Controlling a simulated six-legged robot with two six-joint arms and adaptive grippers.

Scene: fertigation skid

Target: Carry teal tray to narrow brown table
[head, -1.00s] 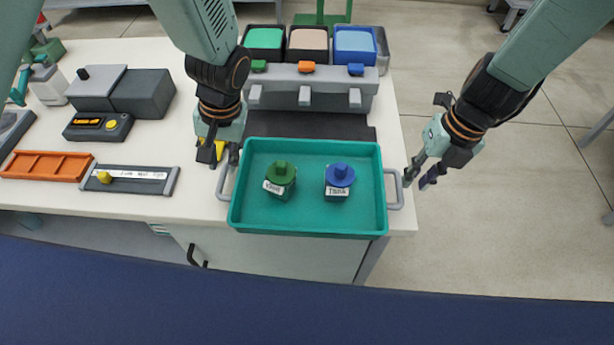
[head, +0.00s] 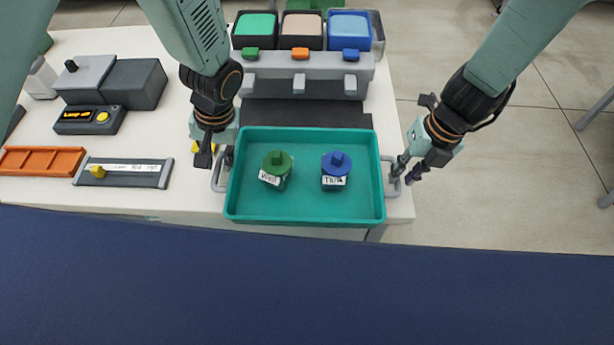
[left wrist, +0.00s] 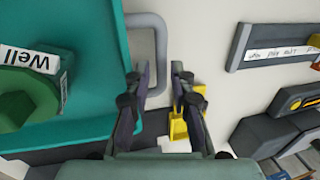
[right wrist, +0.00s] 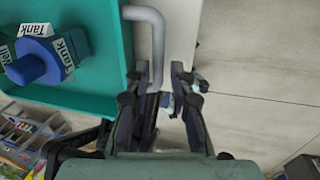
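The teal tray (head: 300,212) sits on the white bench near its front edge. My left gripper (head: 214,160) is open at the tray's left grey handle (head: 217,176); in the left wrist view the handle bar (left wrist: 160,45) runs toward the gap between the fingers. My right gripper (head: 402,176) is open at the right handle (head: 391,186); in the right wrist view this bar (right wrist: 157,50) reaches between the fingers, nearer the left one. Contact cannot be told. No narrow brown table is in view.
A grey dispenser (head: 300,75) with green, tan and blue bins stands behind the tray. An orange rack (head: 40,161), a grey slide gauge (head: 124,172) and a dark device (head: 90,119) lie to the left. Open floor (head: 500,160) is on the right.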

